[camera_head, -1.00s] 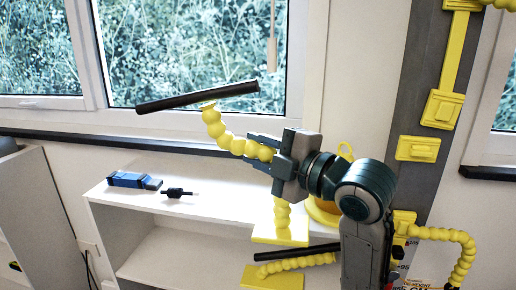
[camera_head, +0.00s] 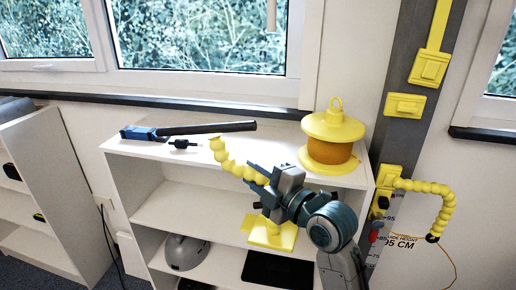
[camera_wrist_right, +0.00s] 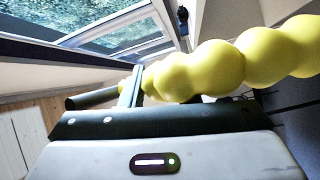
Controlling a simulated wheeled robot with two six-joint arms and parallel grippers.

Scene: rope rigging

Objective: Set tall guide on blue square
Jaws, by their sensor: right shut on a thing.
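The tall guide is a stem of yellow beads (camera_head: 220,152) with a black tube (camera_head: 207,128) across its top and a flat yellow base (camera_head: 272,236) below. My right gripper (camera_head: 268,182) is shut on the beaded stem, between tube and base, in front of the white shelf unit. The jaws hide part of the stem. In the right wrist view the beads (camera_wrist_right: 215,66) run past the gripper, and the black tube (camera_wrist_right: 92,98) shows beyond them. I cannot make out a blue square in either view. My left gripper is not in view.
The shelf top (camera_head: 275,138) carries a blue-and-black device (camera_head: 138,133), a small black part (camera_head: 183,145) and a yellow lidded spool (camera_head: 332,140). A grey post (camera_head: 398,130) with yellow fittings stands right. A helmet-like grey object (camera_head: 186,252) sits lower.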

